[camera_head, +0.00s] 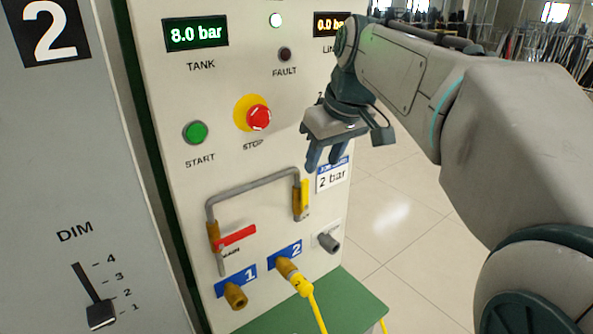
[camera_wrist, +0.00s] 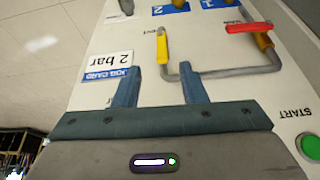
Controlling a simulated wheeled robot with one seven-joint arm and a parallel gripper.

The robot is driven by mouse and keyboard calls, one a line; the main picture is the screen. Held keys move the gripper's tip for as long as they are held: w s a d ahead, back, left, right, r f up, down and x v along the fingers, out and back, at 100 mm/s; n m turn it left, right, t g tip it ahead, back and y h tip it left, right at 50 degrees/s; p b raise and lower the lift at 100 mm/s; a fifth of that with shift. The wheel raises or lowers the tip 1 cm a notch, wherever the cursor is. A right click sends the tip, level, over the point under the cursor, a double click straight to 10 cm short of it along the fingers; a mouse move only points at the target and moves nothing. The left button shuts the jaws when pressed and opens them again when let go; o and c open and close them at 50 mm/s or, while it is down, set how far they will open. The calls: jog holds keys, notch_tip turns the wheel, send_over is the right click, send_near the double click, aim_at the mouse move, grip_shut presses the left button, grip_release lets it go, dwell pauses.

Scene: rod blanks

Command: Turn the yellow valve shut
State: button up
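The yellow valve's handle (camera_head: 304,193) is on the right leg of the grey pipe loop on the panel, low in the head view. The handle lies along the pipe, roughly upright. In the wrist view, which is turned over, the yellow handle (camera_wrist: 162,46) is just beyond my fingertips and between their lines. My gripper (camera_head: 323,162) is above the valve in the head view, fingers pointing down. Its two fingers (camera_wrist: 158,74) stand apart with nothing between them. It appears not to touch the valve.
A red valve handle (camera_head: 235,237) lies crosswise on the pipe's left leg. Below are port 1 (camera_head: 236,296), port 2 with a yellow hose (camera_head: 302,285), and a grey port (camera_head: 329,241). The job card (camera_head: 333,174) is beside the yellow valve. The red stop button (camera_head: 259,117) is above.

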aim_at(307, 182)
jog(key=shift+n, duration=0.3)
jog(key=x, duration=0.4)
jog(key=w+x, duration=0.1)
jog(key=x, duration=0.3)
jog(key=a+x, duration=0.1)
jog(key=x, duration=0.3)
jog(key=shift+w+r, duration=0.1)
jog(key=shift+w, duration=0.2)
grip_shut()
